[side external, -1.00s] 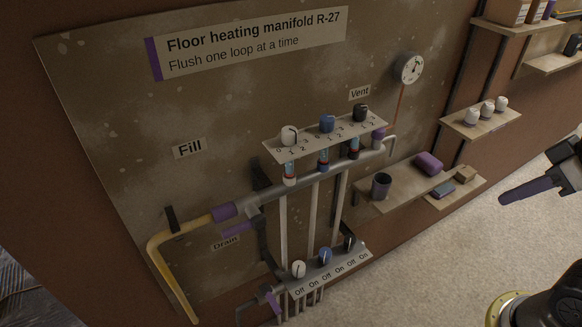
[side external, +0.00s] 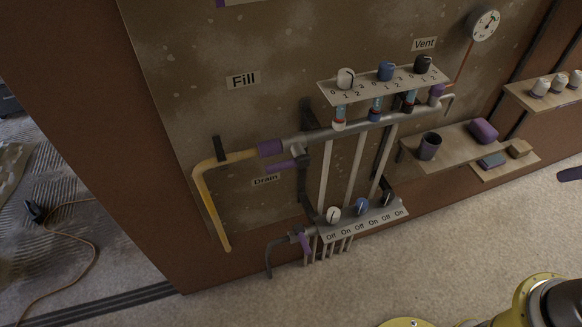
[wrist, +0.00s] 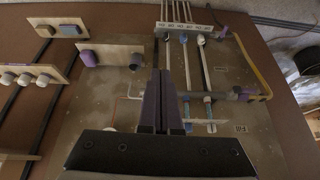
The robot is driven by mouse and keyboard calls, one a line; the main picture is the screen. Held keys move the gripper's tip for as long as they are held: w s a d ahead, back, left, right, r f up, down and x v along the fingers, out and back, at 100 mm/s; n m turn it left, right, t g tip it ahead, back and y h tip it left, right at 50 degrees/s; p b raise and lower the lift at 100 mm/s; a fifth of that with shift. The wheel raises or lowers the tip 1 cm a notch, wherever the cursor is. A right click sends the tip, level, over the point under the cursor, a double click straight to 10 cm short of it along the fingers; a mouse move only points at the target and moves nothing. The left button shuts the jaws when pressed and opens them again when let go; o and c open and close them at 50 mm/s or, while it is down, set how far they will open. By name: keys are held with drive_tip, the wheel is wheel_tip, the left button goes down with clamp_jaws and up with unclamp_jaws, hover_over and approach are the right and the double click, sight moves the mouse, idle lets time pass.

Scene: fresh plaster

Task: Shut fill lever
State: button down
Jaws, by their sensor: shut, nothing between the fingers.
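The Fill label (side external: 243,80) is on the plaster board, above a yellow pipe (side external: 209,188) with a purple collar (side external: 270,148). A purple lever (side external: 280,165) sticks out leftward from the grey valve just below that collar, above the Drain label (side external: 265,180). I cannot tell for certain that this is the fill lever. A second purple lever (side external: 304,242) hangs on the lower tap. In the wrist view, my gripper (wrist: 165,72) is shut and empty, with the valve parts (wrist: 245,93) to its right, apart from it. Only a dark tip of it shows at the side view's right edge.
Upper knobs (side external: 386,71) and lower knobs (side external: 361,205) stand out from the manifold. Shelves to the right carry a dark cup (side external: 430,146), a purple block (side external: 482,130) and white knobs (side external: 540,87). A gauge (side external: 484,24) is at the upper right. Carpet in front is mostly clear.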

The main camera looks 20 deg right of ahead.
drive_tip(key=w+d+r+m+t+h, duration=0.1)
drive_tip(key=w+d+r+m+h, duration=0.15)
drive_tip(key=w+r+m, duration=0.3)
drive_tip(key=w+a+r+m+t, duration=0.1)
drive_tip(key=w+a, duration=0.3)
drive_tip(key=w, duration=0.4)
drive_tip(key=w+a, duration=0.5)
drive_tip(key=w, duration=0.3)
drive_tip(key=w+a+f+n, duration=0.1)
drive_tip(key=a+f, duration=0.1)
drive_tip(key=a, duration=0.4)
drive_tip(key=w+a+f+n+t+y, duration=0.1)
drive_tip(key=w+a+f, duration=0.1)
drive_tip(key=a, duration=0.5)
drive_tip(key=w+a+f+n, duration=0.1)
drive_tip(key=w+a+f, duration=0.1)
drive_tip(key=a+f, duration=0.2)
drive_tip(key=shift+w+a+y, duration=0.1)
drive_tip(key=shift+a+y, duration=0.15)
drive_tip(key=shift+a, duration=1.35)
drive_tip(key=n+y, duration=0.1)
drive_tip(key=n, duration=0.3)
approach(286, 165)
drive_tip(key=s+a, duration=0.1)
drive_tip(key=a, duration=0.1)
drive_tip(key=shift+x, duration=6)
